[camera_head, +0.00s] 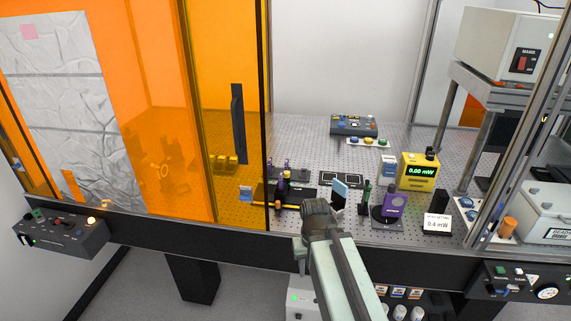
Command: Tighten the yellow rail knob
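A small yellow-orange knob (279,205) shows at the front of a black rail (300,198) on the perforated optical table. I take it to be the yellow rail knob; it is too small to tell how tight it is. A dark post mount (283,184) stands on the rail just behind it. My gripper (317,206) is a dark grey end on my pale arm, at the table's front edge, to the right of the knob and apart from it in the picture. Its fingers cannot be made out, and nothing held is visible.
An orange sliding panel (165,110) with a black handle (238,123) covers the left side. A control box (354,125) sits at the back.

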